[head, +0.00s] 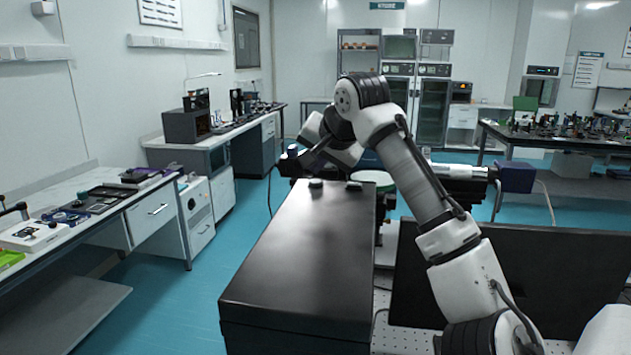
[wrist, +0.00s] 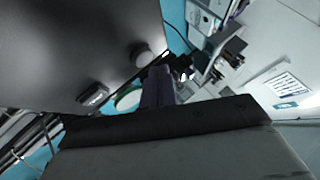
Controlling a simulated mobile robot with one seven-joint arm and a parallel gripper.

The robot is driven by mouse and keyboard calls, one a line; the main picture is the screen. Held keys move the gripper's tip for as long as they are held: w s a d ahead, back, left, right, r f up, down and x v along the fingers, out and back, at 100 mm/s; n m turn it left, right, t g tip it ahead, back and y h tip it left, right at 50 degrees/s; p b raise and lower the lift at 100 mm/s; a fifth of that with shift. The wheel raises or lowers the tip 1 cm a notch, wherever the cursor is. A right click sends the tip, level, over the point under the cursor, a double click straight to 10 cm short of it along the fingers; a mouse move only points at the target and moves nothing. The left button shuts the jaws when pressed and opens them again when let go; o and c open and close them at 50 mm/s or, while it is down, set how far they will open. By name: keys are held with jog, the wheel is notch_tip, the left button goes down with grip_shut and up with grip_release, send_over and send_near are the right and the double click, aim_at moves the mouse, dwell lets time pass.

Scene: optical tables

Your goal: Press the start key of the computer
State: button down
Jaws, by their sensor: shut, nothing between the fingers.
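A large black box (head: 310,252), which may be the computer, stands in front of me with a flat, bare top. Two small raised pieces, one on the left (head: 316,184) and one on the right (head: 354,186), sit at its far end. In the wrist view a round knob (wrist: 143,56) and an oblong piece (wrist: 93,96) show on the dark surface. I cannot tell which, if either, is the start key. My gripper (wrist: 158,72) is shut and empty, with its fingertips close to the round knob; contact cannot be made out.
A dark monitor-like panel (head: 500,275) stands right of the box, beneath my arm. Behind the box are optical parts and a pale green disc (head: 372,178). A bench (head: 80,215) with instruments lines the left wall. Blue floor (head: 195,300) lies open between bench and box.

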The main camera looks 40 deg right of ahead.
aim_at(318, 182)
jog(key=shift+f, duration=0.1)
jog(key=shift+f, duration=0.35)
jog(key=shift+f+b, duration=0.45)
jog(key=shift+b, duration=0.1)
dwell(0.6)
jog(key=shift+r, duration=0.1)
jog(key=shift+r+p, duration=0.75)
jog(key=shift+r+p, duration=1)
jog(key=shift+r, duration=1.5)
